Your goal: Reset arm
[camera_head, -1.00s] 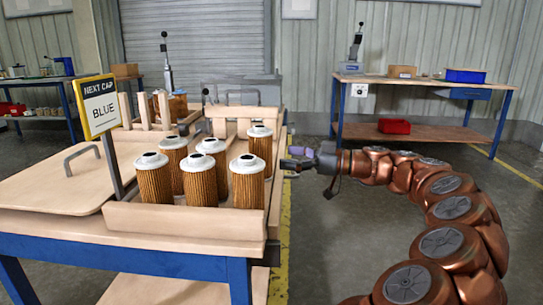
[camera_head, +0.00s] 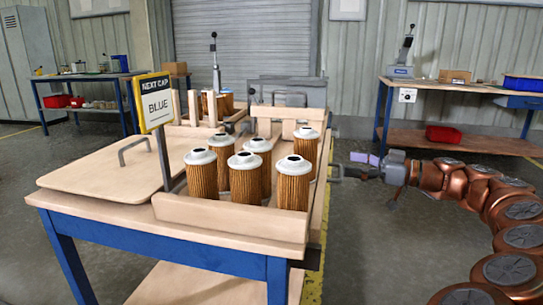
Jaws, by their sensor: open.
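My gripper (camera_head: 347,170) is at the right edge of the near table, its fingers pointing left toward the filter cartridges. It is open, and I see nothing held in it. My copper-coloured arm (camera_head: 440,178) reaches in from the right side of the picture. Several pleated filter cartridges (camera_head: 245,180) with white caps stand upright in a wooden tray (camera_head: 230,217) on the table.
A wooden board with a handle (camera_head: 110,172) lies on the left of the blue-legged table (camera_head: 165,240). Behind stand wooden racks and a grey device (camera_head: 287,92). A workbench (camera_head: 470,88) with a red bin (camera_head: 443,134) is at the back right. Floor between is clear.

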